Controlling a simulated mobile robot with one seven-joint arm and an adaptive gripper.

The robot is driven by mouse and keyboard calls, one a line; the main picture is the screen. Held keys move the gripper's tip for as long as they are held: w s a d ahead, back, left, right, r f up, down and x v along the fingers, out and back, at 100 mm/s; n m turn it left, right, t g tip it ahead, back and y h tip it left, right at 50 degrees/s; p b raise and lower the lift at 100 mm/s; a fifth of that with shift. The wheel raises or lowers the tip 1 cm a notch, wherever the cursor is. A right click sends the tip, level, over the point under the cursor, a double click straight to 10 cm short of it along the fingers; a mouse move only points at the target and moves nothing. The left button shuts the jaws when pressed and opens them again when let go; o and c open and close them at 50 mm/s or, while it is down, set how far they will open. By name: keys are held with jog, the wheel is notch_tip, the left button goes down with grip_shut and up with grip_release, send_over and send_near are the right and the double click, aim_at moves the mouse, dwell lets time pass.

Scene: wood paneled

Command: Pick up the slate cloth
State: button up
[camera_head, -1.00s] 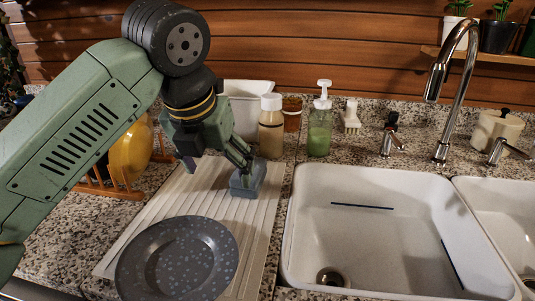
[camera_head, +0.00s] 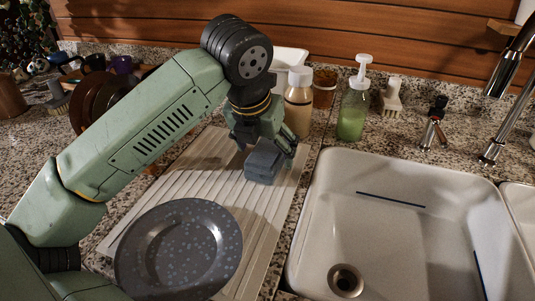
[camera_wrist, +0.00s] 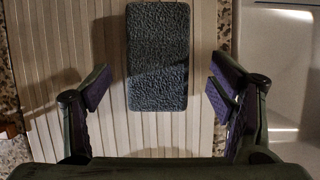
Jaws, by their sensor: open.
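The slate cloth (camera_head: 264,162) is a folded blue-grey block on the ribbed drying mat (camera_head: 208,158), near the mat's back right. In the wrist view the cloth (camera_wrist: 157,57) lies at the top middle, with a fuzzy texture. My gripper (camera_head: 268,143) is above and behind the cloth in the head view. In the wrist view my gripper (camera_wrist: 157,97) is open, one finger to each side of the cloth with gaps between. The cloth is not held.
A speckled grey plate (camera_head: 205,250) lies on the mat in front. A tan bottle (camera_head: 298,105) and a green soap pump (camera_head: 353,110) stand just behind. A white brush (camera_head: 391,97) is farther right. The white sink (camera_head: 335,175) borders the mat on the right.

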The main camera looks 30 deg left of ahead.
aim_at(265, 153)
jog(key=shift+p+x, duration=0.4)
jog(key=shift+x, duration=1.4)
jog(key=shift+a, duration=0.1)
jog(key=c, duration=1.2)
